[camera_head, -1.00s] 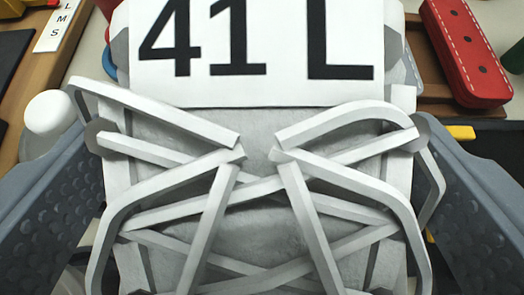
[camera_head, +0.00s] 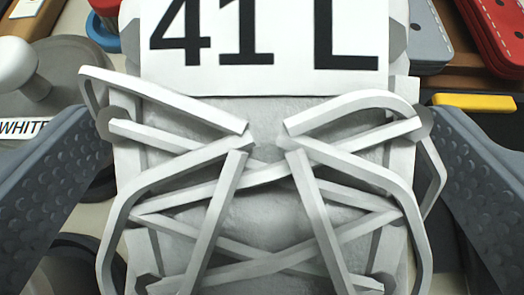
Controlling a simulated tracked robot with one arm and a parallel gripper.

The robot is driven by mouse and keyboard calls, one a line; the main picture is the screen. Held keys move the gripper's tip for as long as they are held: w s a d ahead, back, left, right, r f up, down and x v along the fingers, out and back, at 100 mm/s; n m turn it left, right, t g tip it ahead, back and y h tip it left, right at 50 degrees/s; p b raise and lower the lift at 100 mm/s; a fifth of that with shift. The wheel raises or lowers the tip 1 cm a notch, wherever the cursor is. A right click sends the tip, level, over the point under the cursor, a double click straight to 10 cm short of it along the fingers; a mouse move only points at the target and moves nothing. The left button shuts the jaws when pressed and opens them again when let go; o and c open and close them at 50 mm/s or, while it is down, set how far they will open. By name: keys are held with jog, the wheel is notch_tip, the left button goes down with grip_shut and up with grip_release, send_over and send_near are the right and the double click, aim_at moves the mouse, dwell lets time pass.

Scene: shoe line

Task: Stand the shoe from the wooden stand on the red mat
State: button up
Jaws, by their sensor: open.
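The shoe (camera_head: 275,225) fills the middle of the view, a pale grey piece with crossing white straps or laces and a white tag (camera_head: 262,80) reading "41 L". My gripper (camera_head: 262,150) is open, with one dark textured finger on the left of the shoe and one on the right. I cannot tell whether either finger touches it. The shoe hides what is beneath it. I cannot make out the red mat or the wooden stand with certainty.
A white knob (camera_head: 14,62) on a grey round piece stands at the left, by a "WHITE" label (camera_head: 22,128). Red (camera_head: 497,28) and grey (camera_head: 422,35) pieces with dark holes lie at the upper right. A yellow bar (camera_head: 475,102) lies below them.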

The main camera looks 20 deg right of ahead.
jog(key=p+v, duration=0.3)
jog(key=v, duration=0.8)
jog(key=shift+r, duration=0.1)
jog(key=shift+s+a+r, duration=0.1)
jog(key=shift+s, duration=0.35)
jog(key=s+a+r+n+t+y, duration=0.1)
jog(key=a+r+n+y, duration=0.15)
jog(key=r, duration=1.05)
jog(key=s+a+r+n+t+y, duration=0.1)
jog(key=a+r+t+y, duration=0.15)
jog(key=r, duration=0.95)
jog(key=s+d+r, duration=0.4)
jog(key=s+r, duration=0.2)
jog(key=r, duration=0.2)
jog(key=s+d+r+h, duration=0.1)
jog(key=s+d+r, duration=0.3)
jog(key=r, duration=0.5)
jog(key=v, duration=0.2)
jog(key=shift+s+d, duration=0.25)
jog(key=shift+s, duration=0.15)
